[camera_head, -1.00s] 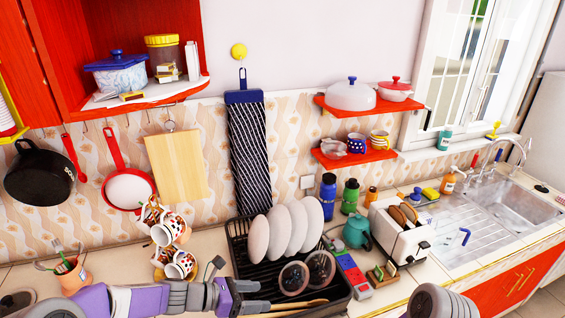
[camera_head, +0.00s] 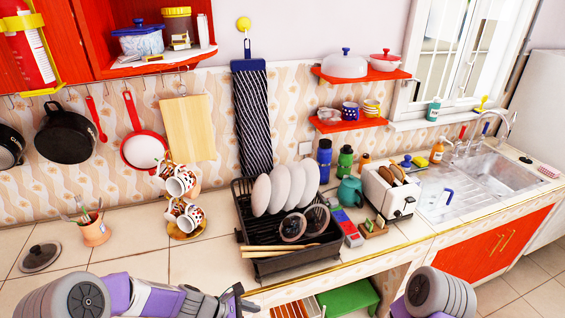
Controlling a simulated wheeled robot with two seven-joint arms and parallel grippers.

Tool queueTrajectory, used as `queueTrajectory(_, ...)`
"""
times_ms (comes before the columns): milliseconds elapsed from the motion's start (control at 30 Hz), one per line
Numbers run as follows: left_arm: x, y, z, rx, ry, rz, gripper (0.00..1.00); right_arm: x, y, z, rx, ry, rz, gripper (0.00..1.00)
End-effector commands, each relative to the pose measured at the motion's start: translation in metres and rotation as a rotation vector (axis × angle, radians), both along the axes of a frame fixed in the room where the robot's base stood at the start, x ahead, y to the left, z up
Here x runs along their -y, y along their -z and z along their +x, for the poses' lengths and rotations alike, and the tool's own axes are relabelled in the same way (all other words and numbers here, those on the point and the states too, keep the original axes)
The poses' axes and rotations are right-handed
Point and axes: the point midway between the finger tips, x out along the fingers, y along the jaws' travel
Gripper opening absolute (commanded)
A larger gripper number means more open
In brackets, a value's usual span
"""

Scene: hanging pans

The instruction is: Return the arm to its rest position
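My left arm comes in along the bottom left, and its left gripper (camera_head: 247,300) is in front of the dish rack, low in the picture. Its fingers look apart, with nothing between them. Of my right arm only a grey and purple part shows at the bottom right; its gripper is out of view. A black pan (camera_head: 66,137) hangs on the wall under the red cupboard. A red-rimmed white pan (camera_head: 143,150) hangs to its right. Another dark pan (camera_head: 9,147) is cut by the left edge.
The black dish rack (camera_head: 290,262) holds several plates and stands just beyond my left gripper. A mug tree (camera_head: 185,226), a utensil pot (camera_head: 95,231) and a lid (camera_head: 40,257) are on the counter. A toaster (camera_head: 390,192) stands right of the rack. Bare counter (camera_head: 135,232) lies between pot and mug tree.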

Motion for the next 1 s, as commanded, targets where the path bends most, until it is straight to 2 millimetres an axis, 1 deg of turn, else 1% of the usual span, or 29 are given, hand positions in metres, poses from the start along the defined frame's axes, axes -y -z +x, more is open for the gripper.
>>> queueTrajectory(33,-0.002,0.028,-0.013,0.017,0.064,0.056,0.70,0.000,0.008,-0.001,-0.002,-0.001,0.000,0.00)
queueTrajectory(67,-0.003,0.041,-0.020,0.033,0.104,0.089,0.70,0.000,0.011,-0.001,-0.002,-0.001,0.000,0.00)
queueTrajectory(100,-0.006,0.064,-0.032,0.062,0.177,0.145,0.70,0.000,0.017,-0.001,-0.002,-0.001,0.000,0.00)
queueTrajectory(167,-0.011,0.100,-0.052,0.116,0.310,0.229,0.70,0.000,0.026,-0.001,-0.002,-0.001,0.000,0.00)
queueTrajectory(200,-0.016,0.127,-0.068,0.165,0.422,0.288,0.70,0.000,0.034,-0.001,-0.002,-0.001,0.000,0.00)
queueTrajectory(267,-0.021,0.166,-0.092,0.257,0.615,0.367,0.70,0.000,0.046,-0.001,-0.002,-0.001,0.000,0.00)
queueTrajectory(300,-0.024,0.187,-0.106,0.328,0.741,0.409,0.70,0.000,0.053,-0.001,-0.002,-0.001,0.000,0.00)
queueTrajectory(400,-0.025,0.222,-0.130,0.499,1.003,0.464,0.70,0.000,0.066,-0.001,-0.002,0.000,0.000,0.00)
queueTrajectory(500,-0.021,0.240,-0.146,0.638,1.179,0.482,0.70,0.000,0.073,-0.001,-0.002,0.000,0.000,0.00)
queueTrajectory(600,-0.017,0.248,-0.153,0.727,1.271,0.487,0.70,0.000,0.077,-0.001,-0.002,0.000,0.000,0.00)
queueTrajectory(700,-0.016,0.249,-0.154,0.761,1.304,0.489,0.70,0.000,0.077,-0.001,-0.002,-0.001,0.000,0.00)
queueTrajectory(1000,-0.016,0.247,-0.154,0.762,1.302,0.490,0.70,0.000,0.076,-0.001,-0.001,0.000,0.000,0.00)
